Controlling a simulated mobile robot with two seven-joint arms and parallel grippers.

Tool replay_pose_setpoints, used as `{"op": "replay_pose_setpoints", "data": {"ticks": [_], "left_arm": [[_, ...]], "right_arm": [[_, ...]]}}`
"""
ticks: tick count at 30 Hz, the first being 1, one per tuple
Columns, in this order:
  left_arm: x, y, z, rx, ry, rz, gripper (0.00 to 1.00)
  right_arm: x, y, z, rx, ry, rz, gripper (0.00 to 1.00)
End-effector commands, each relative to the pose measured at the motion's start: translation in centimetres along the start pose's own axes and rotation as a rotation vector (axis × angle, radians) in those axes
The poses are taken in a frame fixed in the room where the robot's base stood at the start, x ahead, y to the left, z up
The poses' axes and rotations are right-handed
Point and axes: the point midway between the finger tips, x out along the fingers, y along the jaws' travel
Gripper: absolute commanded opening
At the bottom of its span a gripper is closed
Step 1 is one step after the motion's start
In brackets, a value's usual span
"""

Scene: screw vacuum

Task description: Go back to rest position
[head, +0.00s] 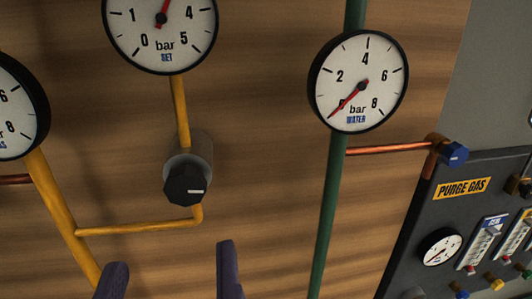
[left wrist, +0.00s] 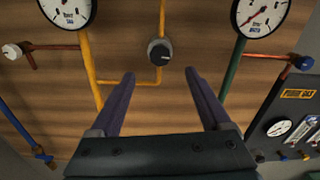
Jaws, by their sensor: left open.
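My left gripper (head: 171,268) shows at the bottom of the head view, with two purple fingers spread apart and nothing between them. In the left wrist view the same gripper (left wrist: 160,80) points at the wooden panel, its fingers wide apart. A black knob (head: 185,185) on a grey fitting sits on the yellow pipe, above and apart from the fingertips. The knob also shows in the left wrist view (left wrist: 160,51), just beyond the gap between the fingertips. My right gripper is in neither view.
The SET gauge (head: 160,30) is above the knob. The WATER gauge (head: 357,82) sits on a green pipe (head: 330,210). The GAS gauge (head: 18,110) is cut off at the left. A dark PURGE GAS panel (head: 462,187) stands at the right, beside a blue-ended copper pipe (head: 385,149).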

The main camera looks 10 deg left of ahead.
Motion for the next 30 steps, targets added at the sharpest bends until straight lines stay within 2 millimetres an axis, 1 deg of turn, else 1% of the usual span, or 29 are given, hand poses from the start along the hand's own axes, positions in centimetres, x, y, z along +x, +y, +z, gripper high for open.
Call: {"op": "replay_pose_setpoints", "data": {"ticks": [2, 4, 5, 8, 9, 11, 12, 14, 15, 16, 18, 21, 24, 27, 30], "left_arm": [[0.1, 0.1, 0.0, -0.005, 0.002, 0.003, 0.81], [0.4, 0.8, -0.3, -0.044, 0.022, 0.030, 0.81], [0.6, 1.5, -0.6, -0.080, 0.039, 0.055, 0.81], [1.6, 5.1, -2.4, -0.292, 0.128, 0.200, 0.81], [1.9, 7.0, -3.4, -0.417, 0.170, 0.285, 0.81], [2.0, 9.9, -5.1, -0.635, 0.228, 0.436, 0.81], [1.8, 11.7, -6.2, -0.791, 0.260, 0.546, 0.81], [1.1, 13.8, -7.8, -1.026, 0.294, 0.710, 0.81], [0.6, 14.8, -8.7, -1.179, 0.309, 0.818, 0.81], [0.1, 15.3, -9.3, -1.291, 0.317, 0.899, 0.81], [-1.1, 15.9, -10.3, -1.535, 0.329, 1.078, 0.81], [-2.5, 15.7, -10.8, -1.822, 0.336, 1.298, 0.81], [-3.6, 14.8, -10.6, -2.018, 0.346, 1.465, 0.81], [-4.3, 14.1, -10.2, -2.128, 0.354, 1.573, 0.81], [-4.6, 13.7, -10.0, -2.175, 0.361, 1.623, 0.81]], "right_arm": [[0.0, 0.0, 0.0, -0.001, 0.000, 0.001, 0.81], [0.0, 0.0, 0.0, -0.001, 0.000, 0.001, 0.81], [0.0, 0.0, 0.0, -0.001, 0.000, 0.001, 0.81], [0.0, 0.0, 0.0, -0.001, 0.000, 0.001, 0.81], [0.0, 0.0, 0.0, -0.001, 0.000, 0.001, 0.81], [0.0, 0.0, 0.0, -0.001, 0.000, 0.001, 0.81], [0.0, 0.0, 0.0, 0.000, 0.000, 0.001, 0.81], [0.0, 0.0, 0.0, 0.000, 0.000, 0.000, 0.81], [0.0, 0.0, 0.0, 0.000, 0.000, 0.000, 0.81], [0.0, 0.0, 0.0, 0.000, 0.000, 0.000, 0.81], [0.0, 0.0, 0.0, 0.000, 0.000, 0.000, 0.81], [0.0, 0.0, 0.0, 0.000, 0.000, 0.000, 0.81], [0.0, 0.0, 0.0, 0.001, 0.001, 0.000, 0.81], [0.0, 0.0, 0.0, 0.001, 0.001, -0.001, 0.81], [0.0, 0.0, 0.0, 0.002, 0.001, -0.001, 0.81]]}}
